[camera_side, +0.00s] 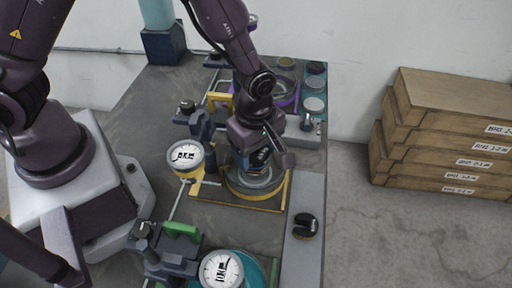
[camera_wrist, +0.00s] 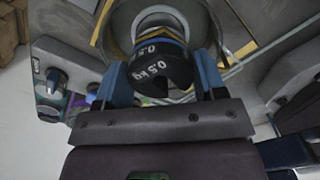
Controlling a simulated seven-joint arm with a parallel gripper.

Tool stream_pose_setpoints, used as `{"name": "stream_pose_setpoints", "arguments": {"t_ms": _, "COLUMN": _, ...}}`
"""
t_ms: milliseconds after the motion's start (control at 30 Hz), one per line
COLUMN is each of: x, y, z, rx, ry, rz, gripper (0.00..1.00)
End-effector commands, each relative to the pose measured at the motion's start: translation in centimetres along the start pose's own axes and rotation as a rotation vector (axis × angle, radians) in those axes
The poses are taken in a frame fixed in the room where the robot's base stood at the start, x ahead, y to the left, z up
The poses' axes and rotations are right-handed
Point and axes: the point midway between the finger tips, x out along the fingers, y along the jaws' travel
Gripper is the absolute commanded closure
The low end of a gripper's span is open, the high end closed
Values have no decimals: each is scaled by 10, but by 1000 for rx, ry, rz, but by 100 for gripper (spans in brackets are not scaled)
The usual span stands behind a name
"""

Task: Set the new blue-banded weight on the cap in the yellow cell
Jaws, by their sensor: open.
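In the wrist view, a black weight (camera_wrist: 162,70) marked 0.5 kg, with a blue band at its far end, stands between the blue fingers of my gripper (camera_wrist: 163,78). The fingers are open, one on each side of it. Beyond the weight is the round grey cap (camera_wrist: 125,22) of the yellow cell. In the side view, my gripper (camera_side: 258,160) is low over this cap (camera_side: 252,183), inside the yellow-edged cell (camera_side: 238,207). The fingers and wrist mostly hide the weight there. The contact between weight and cap is hard to see.
A white dial (camera_side: 186,156) stands left of the yellow cell. Another dial (camera_side: 221,269) and a green handle (camera_side: 182,231) are nearer. A purple-edged cell (camera_side: 296,97) lies behind. A black object (camera_side: 305,225) lies on the grey strip at right. Stacked boxes (camera_side: 445,135) stand farther right.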

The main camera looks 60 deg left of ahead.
Motion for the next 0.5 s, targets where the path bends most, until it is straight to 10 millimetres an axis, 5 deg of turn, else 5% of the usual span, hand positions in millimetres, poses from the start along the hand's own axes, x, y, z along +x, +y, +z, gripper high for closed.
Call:
{"name": "stream_pose_setpoints", "arguments": {"t_ms": 33, "x": -1, "y": 1, "z": 0, "rx": 0, "ry": -1, "rz": 2, "gripper": 31}}
{"name": "stream_pose_setpoints", "arguments": {"t_ms": 167, "x": -1, "y": 0, "z": 0, "rx": 0, "ry": -1, "rz": 2, "gripper": 6}}
{"name": "stream_pose_setpoints", "arguments": {"t_ms": 500, "x": -5, "y": 0, "z": 0, "rx": 1, "ry": 0, "rz": 2, "gripper": 6}}
